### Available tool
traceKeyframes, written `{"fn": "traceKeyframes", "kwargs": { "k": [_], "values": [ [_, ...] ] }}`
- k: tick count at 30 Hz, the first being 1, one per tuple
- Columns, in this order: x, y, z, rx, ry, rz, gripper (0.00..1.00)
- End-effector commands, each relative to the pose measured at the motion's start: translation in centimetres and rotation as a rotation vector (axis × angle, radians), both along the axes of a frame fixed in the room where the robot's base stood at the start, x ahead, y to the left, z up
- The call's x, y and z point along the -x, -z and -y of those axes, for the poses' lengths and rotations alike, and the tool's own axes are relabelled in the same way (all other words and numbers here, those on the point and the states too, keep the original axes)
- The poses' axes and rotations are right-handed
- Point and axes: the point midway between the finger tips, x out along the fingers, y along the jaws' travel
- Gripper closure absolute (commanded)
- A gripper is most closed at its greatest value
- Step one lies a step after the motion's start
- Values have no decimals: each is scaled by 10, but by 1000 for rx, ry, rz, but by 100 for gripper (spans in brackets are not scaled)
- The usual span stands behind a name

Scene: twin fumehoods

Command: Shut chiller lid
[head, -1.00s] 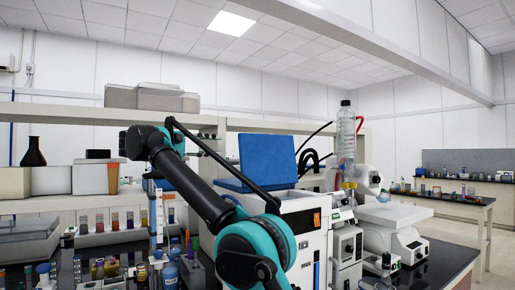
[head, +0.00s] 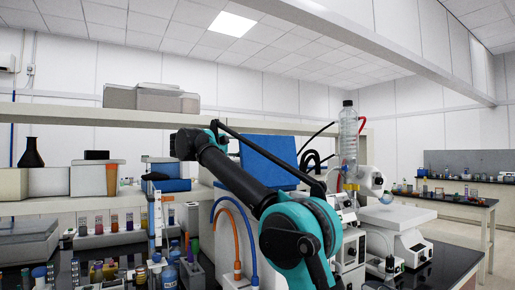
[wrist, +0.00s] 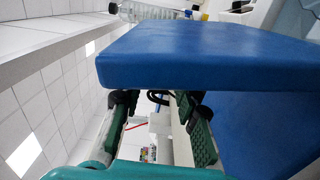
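The chiller's blue lid (head: 268,160) stands raised and tilted in the head view, partly covered by my arm. Most of the chiller body is hidden behind my arm. In the wrist view the lid (wrist: 210,55) is a thick blue slab across the upper right, very close to the camera. Another blue surface (wrist: 250,125) shows below it. My gripper (wrist: 158,125) is open and empty, its two fingers apart just under the slab's edge in that picture. I cannot tell whether a finger touches the lid. The fingers cannot be made out in the head view.
A clear bottle (head: 348,135) stands tall right of the lid, near white bench instruments (head: 398,235). Blue and orange hoses (head: 237,235) rise left of my arm. Tube racks and small bottles crowd the left bench, below a shelf (head: 75,115).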

Motion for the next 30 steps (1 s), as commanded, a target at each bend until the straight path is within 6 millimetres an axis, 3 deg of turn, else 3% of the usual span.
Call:
{"fn": "traceKeyframes", "kwargs": {
  "k": [7, 18, 26, 30],
  "values": [
    [-16, 0, 24, 0, 1, 0, 69],
    [-19, 0, 28, 0, 0, 0, 69],
    [-19, 0, 28, 0, 0, 0, 100],
    [-19, 1, 28, -1, 0, -1, 100]
  ]
}}
